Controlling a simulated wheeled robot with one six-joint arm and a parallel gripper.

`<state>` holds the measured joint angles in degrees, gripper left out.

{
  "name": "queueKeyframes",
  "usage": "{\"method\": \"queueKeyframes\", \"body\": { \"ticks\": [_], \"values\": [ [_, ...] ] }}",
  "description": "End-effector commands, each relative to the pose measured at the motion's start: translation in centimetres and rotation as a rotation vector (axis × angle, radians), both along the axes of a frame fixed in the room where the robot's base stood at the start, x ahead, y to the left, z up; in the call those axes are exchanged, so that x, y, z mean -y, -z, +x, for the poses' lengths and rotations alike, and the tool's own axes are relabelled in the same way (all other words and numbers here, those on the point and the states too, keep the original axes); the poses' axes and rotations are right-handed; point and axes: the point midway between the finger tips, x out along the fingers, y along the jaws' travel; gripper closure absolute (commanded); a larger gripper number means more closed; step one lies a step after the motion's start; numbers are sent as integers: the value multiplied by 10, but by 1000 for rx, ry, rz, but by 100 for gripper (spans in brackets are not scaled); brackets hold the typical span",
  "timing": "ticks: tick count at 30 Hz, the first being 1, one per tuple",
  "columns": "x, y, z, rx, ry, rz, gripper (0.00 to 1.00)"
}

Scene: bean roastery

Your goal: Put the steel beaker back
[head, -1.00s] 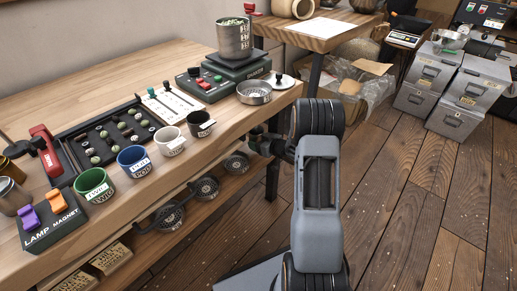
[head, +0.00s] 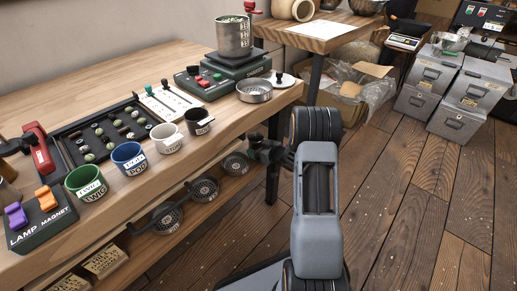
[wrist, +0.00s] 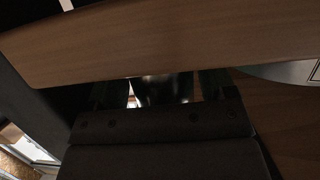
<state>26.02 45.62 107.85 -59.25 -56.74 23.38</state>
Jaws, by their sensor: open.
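A steel beaker (head: 234,40) with a label and green beans at its rim stands upright on a dark green scale-like unit (head: 238,67) at the bench's far end. My gripper (wrist: 162,88) shows dimly in the wrist view, its two dark fingers apart. A shiny, dark metallic surface shows between them; I cannot tell what it is. In the head view the gripper end (head: 263,148) is small and partly hidden behind my arm, by the bench's front edge. It is low and well apart from the beaker.
The bench (head: 110,78) carries green, blue, white and black cups (head: 128,158) along its front, a steel dish (head: 254,91), a bean tray (head: 105,137) and a lamp magnet box (head: 45,219). Sieves (head: 203,188) hang below. Steel bins (head: 470,88) stand right; floor between is clear.

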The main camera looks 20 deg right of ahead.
Motion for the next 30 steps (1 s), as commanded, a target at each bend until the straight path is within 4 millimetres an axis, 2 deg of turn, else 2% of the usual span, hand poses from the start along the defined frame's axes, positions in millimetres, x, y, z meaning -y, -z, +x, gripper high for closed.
{"method": "queueKeyframes", "body": {
  "ticks": [5, 21, 26, 30],
  "values": [
    [3, -7, -5, -1, 2, 0, 23],
    [38, -36, -88, -1, 3, 1, 23],
    [43, -40, -100, -1, 3, -4, 23],
    [44, -53, -95, -34, 48, -76, 23]
  ]
}}
